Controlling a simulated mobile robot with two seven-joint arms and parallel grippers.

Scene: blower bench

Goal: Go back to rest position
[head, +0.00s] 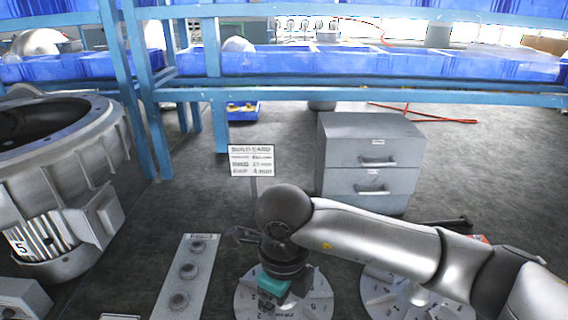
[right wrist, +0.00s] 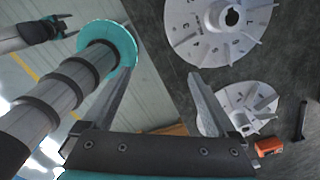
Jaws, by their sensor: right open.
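My right arm comes in from the right in the head view, bent over the front of the bench. Its gripper (head: 272,285) points down over a light grey finned disc (head: 313,292) and is mostly hidden by the wrist. In the right wrist view the two fingers of my right gripper (right wrist: 155,95) stand wide apart with nothing between them. My left arm does not show in the head view.
A second finned disc (head: 385,283) lies partly under my right arm. An orange part (right wrist: 268,146) and a black tool (right wrist: 302,120) lie nearby. A plate with round studs (head: 190,265), a build card (head: 252,160), a drawer cabinet (head: 370,155) and a large blower housing (head: 100,125) stand around.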

